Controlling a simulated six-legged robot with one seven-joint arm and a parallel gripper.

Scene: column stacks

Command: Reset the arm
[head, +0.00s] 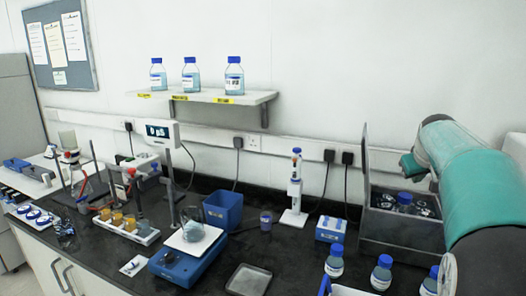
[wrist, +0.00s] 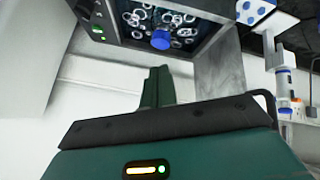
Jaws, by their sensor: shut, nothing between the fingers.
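My arm (head: 470,180), teal and black, reaches up at the right of the head view. My gripper (wrist: 160,72) shows in the wrist view as dark green fingers pressed together, with nothing between them. In the head view the gripper end (head: 411,166) is partly hidden by the arm and appears above the open grey metal box (head: 395,232). The wrist view is turned upside down, and the box (wrist: 215,60) shows at its top, with a blue-capped bottle (wrist: 160,39) among round rings inside.
The black bench (head: 290,262) carries a blue scale (head: 187,262) with a beaker, a blue bin (head: 222,210), a pipette stand (head: 294,190) and several blue-capped bottles (head: 381,272) near the front. A wall shelf (head: 210,97) holds three bottles. The box's raised lid (head: 364,180) stands beside my arm.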

